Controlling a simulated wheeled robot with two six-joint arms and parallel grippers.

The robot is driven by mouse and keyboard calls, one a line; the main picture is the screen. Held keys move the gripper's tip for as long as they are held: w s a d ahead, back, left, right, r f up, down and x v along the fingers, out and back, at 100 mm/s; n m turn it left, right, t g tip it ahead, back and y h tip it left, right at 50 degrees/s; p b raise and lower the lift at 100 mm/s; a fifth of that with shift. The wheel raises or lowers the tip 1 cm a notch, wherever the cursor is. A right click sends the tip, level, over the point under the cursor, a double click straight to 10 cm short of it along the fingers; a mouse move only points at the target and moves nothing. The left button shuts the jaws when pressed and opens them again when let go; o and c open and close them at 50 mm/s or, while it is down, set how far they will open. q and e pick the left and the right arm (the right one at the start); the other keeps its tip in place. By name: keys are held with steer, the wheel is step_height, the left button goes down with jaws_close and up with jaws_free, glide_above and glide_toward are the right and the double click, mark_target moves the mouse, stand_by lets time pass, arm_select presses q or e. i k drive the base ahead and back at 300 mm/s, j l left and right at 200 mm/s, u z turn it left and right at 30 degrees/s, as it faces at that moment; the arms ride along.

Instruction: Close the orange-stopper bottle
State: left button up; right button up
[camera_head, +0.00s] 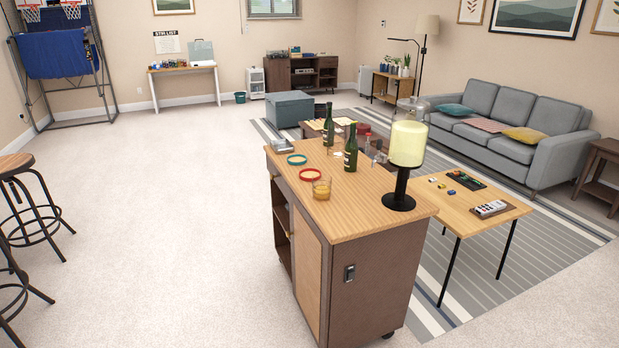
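Two dark green bottles stand upright on the wooden top of a bar cart (375,222). One bottle (328,127) is farther back and the other bottle (350,150) is nearer and to its right. Both have pale labels. I cannot tell which is the orange-stopper bottle, and their mouths are too small to show whether a stopper is in. I cannot make out an orange stopper on the cart top. Neither of my grippers is in view.
The cart top also holds a teal ring (297,159), a red ring (310,174), an amber-filled glass (322,189) and a large lamp (407,146) at the near right. A low table (465,213) stands right of the cart. The floor (170,220) left of the cart is clear.

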mark_target(351, 148)
steer(key=i+l, duration=0.15)
steer(key=l, duration=0.2)
steer(key=i+l+u, duration=0.1)
steer(key=l, duration=0.3)
steer(key=i+l, duration=0.15)
steer(key=l, duration=0.2)
steer(key=i+l, duration=0.15)
steer(key=l, duration=0.25)
steer(key=i+l+u, duration=0.1)
steer(key=l, duration=0.3)
steer(key=i+j+u, duration=0.4)
steer(key=j, duration=0.45)
steer(key=i+j+u, duration=0.4)
steer(key=i+j, duration=0.25)
steer(key=i+j+u, duration=0.4)
steer(key=i, duration=0.25)
steer(key=i+z, duration=0.35)
steer(key=i, duration=0.45)
steer(key=i+j+z, duration=0.15)
steer(key=i+z, duration=0.2)
steer(key=i, duration=2.15)
steer(key=l+z, duration=0.05)
